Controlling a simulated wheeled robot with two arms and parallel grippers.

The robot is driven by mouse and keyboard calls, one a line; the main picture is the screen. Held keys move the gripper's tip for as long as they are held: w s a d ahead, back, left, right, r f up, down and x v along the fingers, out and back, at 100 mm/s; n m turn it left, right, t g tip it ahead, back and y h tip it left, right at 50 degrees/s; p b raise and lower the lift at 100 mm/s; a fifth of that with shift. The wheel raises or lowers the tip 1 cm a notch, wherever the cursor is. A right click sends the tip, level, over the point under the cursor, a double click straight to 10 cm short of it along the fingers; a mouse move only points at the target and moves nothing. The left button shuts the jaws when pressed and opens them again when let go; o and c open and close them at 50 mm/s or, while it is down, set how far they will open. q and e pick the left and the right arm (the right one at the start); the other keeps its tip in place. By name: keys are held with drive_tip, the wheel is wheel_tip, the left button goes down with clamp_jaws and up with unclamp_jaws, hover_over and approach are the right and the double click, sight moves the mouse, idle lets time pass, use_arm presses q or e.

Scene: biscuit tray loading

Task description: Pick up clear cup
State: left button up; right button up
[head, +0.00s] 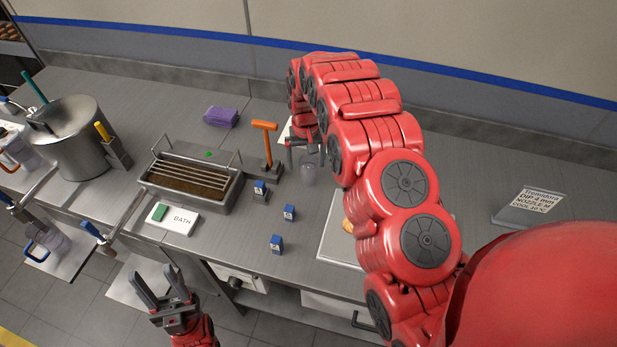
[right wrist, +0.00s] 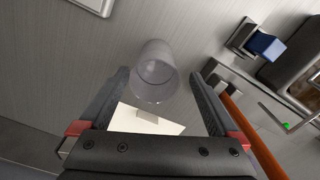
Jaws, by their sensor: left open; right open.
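The clear cup (head: 308,174) stands on the metal counter, partly hidden behind my right arm in the head view. In the right wrist view the clear cup (right wrist: 155,72) shows between the fingers, toward their tips. My right gripper (head: 304,150) is open beside the cup; its fingers also show in the right wrist view (right wrist: 160,85), one on each side of the cup. My left gripper (head: 163,291) is open and empty, low in front of the counter.
An orange-handled tool (head: 265,143) stands left of the cup. Left of it is a metal bath (head: 235,188) with bars. Small blue-and-grey blocks (head: 289,212) sit on the counter in front. A tray (head: 333,244) is partly behind my right arm. A sign (head: 528,207) lies right.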

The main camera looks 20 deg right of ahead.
sight(308, 172)
drive_tip(key=f, duration=0.1)
drive_tip(key=f+p, duration=0.1)
drive_tip(key=s+f+p, duration=0.1)
drive_tip(key=f, duration=0.1)
drive_tip(key=shift+d, duration=0.3)
drive_tip(key=shift+w+f, duration=0.1)
drive_tip(key=shift+f, duration=0.25)
drive_tip(key=c, duration=1.4)
drive_tip(key=shift+c, duration=0.2)
